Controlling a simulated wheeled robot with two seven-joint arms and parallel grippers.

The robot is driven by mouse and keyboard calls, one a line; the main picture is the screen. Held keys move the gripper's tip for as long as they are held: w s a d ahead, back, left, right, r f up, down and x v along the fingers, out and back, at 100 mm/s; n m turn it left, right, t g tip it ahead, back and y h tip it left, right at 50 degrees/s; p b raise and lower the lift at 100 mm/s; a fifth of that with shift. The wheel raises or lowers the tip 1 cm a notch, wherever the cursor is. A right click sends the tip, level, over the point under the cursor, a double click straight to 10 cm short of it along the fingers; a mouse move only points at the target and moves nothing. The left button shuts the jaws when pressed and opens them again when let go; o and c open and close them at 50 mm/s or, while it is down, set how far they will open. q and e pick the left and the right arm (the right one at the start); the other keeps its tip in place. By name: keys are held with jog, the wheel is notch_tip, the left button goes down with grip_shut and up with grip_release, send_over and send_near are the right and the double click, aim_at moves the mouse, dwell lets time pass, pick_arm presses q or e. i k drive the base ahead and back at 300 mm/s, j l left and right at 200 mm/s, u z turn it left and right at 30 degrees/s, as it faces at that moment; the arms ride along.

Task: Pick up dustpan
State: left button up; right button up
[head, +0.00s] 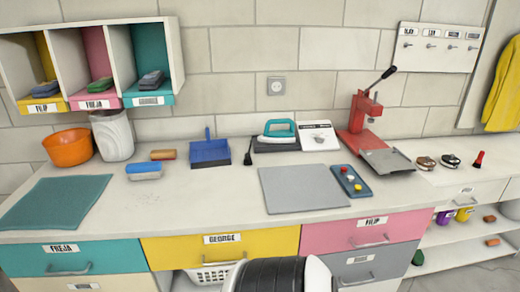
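A blue dustpan (210,152) lies on the white countertop, left of the middle of the head view. Its short blue handle points back toward the tiled wall. Its dark front edge faces the counter's near side. Nothing is touching it from above. Neither my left gripper nor my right gripper shows in this view. A black and white rounded part, likely mine, shows at the bottom edge, well in front of the dustpan.
A blue-and-white brush or sponge (145,172) and a brown block (163,154) lie left of the dustpan. A white bin (113,137) and orange bowl (68,148) stand farther left. A teal iron (279,132) is to the right. The counter before the dustpan is clear.

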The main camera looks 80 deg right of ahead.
aim_at(208, 154)
jog(key=z, duration=2.2)
